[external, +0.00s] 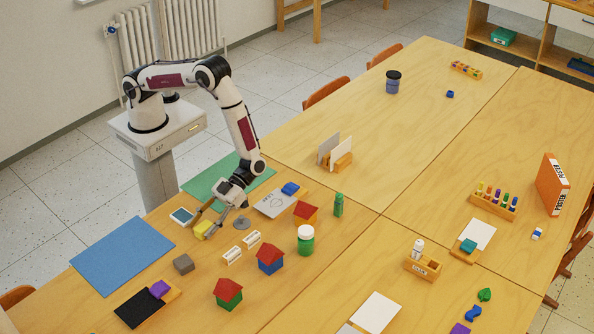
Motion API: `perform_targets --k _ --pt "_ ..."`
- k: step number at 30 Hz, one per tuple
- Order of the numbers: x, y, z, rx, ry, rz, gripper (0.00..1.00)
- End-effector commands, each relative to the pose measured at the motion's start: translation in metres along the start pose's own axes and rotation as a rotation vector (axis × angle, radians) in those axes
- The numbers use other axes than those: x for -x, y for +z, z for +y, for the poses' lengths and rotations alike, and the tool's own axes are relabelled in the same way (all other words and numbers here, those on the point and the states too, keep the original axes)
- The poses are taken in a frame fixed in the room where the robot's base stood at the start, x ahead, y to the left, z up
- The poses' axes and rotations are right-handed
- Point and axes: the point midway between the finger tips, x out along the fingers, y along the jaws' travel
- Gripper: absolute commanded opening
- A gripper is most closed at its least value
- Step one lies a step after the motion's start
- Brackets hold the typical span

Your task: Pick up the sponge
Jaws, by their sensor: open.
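A yellow block that looks like the sponge (202,229) lies on the wooden table below my gripper. My gripper (208,225) points down at the table, open, with its fingers at the yellow block. One finger shows on the block's upper left side and the other on its right side. From this angle I cannot tell whether the fingers touch it. Part of the block is hidden behind the gripper.
A white-and-teal card (182,216) lies close at left, and a grey disc (242,223) close at right. A grey-brown block (183,264) sits in front. Small white racks (232,255) and toy houses (270,260) stand to the right. The blue mat (121,252) is clear.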

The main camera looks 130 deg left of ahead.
Motion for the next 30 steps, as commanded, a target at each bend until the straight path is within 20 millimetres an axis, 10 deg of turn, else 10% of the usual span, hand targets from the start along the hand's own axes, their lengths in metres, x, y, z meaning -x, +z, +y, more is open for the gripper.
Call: perform_targets --k 3,6,30 --pt "0.000 0.000 0.000 0.000 0.000 0.000 0.42" --pt "0.000 0.000 0.000 0.000 0.000 0.000 0.16" --pt "0.009 -0.022 0.000 -0.001 -0.001 0.000 0.16"
